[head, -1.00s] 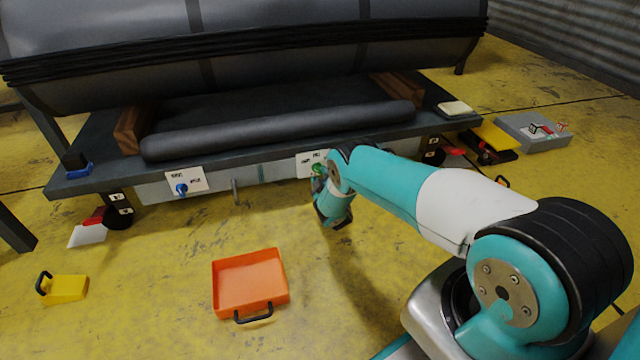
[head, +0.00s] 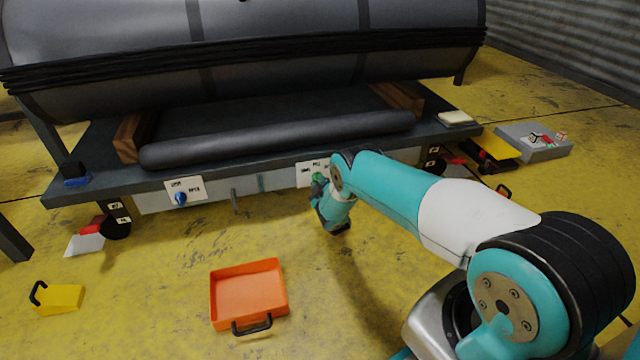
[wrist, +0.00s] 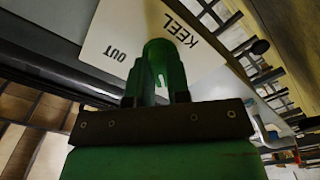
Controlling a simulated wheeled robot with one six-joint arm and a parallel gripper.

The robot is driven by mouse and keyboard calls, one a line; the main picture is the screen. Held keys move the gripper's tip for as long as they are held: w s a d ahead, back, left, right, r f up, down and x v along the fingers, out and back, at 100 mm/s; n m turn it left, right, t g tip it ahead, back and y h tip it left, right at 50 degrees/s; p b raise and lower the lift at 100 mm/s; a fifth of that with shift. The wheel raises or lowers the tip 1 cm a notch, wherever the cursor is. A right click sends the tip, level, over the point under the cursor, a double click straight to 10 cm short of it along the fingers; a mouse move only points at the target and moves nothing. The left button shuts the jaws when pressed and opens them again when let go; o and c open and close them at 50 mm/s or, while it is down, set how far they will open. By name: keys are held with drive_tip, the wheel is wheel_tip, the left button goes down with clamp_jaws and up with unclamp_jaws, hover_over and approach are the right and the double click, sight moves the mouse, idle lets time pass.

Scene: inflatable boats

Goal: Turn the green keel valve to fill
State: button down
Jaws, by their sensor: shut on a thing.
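The green keel valve (wrist: 165,55) stands out from a white plate (wrist: 118,30) marked KEEL and OUT in the wrist view. In the head view the green valve (head: 317,177) shows small on its plate (head: 305,177) at the bench front, partly hidden by my arm. My gripper (wrist: 158,92) is shut on the green valve, with one finger on each side of it. It also shows at the bench front in the head view (head: 317,191). The fill marking is not readable, so I cannot tell which setting the valve points to.
A blue valve (head: 180,198) sits on another plate further left on the bench front. An orange tray (head: 222,300) and a yellow box (head: 62,299) lie on the floor. A grey case (head: 545,150) lies at the right.

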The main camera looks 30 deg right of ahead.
drive_tip(key=m+p, duration=0.3)
drive_tip(key=m, duration=0.6)
idle(0.4)
drive_tip(key=shift+m, duration=0.4)
drive_tip(key=c, duration=1.1)
unclamp_jaws()
drive_tip(key=shift+p, duration=0.3)
drive_tip(key=p+v, duration=1.3)
drive_tip(key=v, duration=0.4)
drive_tip(key=shift+s+r+p, duration=0.1)
drive_tip(key=shift+s+p, duration=0.15)
drive_tip(key=shift+p, duration=0.05)
